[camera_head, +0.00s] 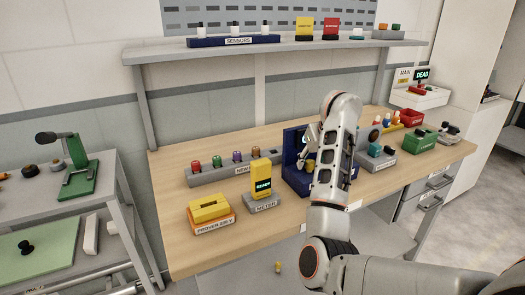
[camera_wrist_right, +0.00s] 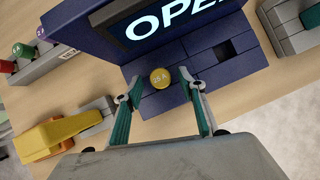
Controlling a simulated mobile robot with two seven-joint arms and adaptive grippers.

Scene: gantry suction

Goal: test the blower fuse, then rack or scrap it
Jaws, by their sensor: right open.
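A round yellow fuse (camera_wrist_right: 159,78) marked 25 A sits on the dark blue tester (camera_wrist_right: 215,62), whose display (camera_wrist_right: 165,20) reads OPEN, partly cut off. My right gripper (camera_wrist_right: 161,84) is open, with its green-padded fingers on either side of the fuse and gaps showing between. In the head view the tester (camera_head: 291,172) stands mid-bench, partly hidden by my right arm, and the right gripper (camera_head: 309,160) is down at it. My left gripper is out of view.
A yellow meter (camera_head: 262,174), an orange-yellow tray (camera_head: 212,227) labelled PROVEN ONLY and a grey rack (camera_head: 210,176) with several coloured pieces stand left. A green box (camera_head: 422,139) and a red bin (camera_head: 412,118) stand right. A small yellow piece (camera_head: 277,267) lies below the bench.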

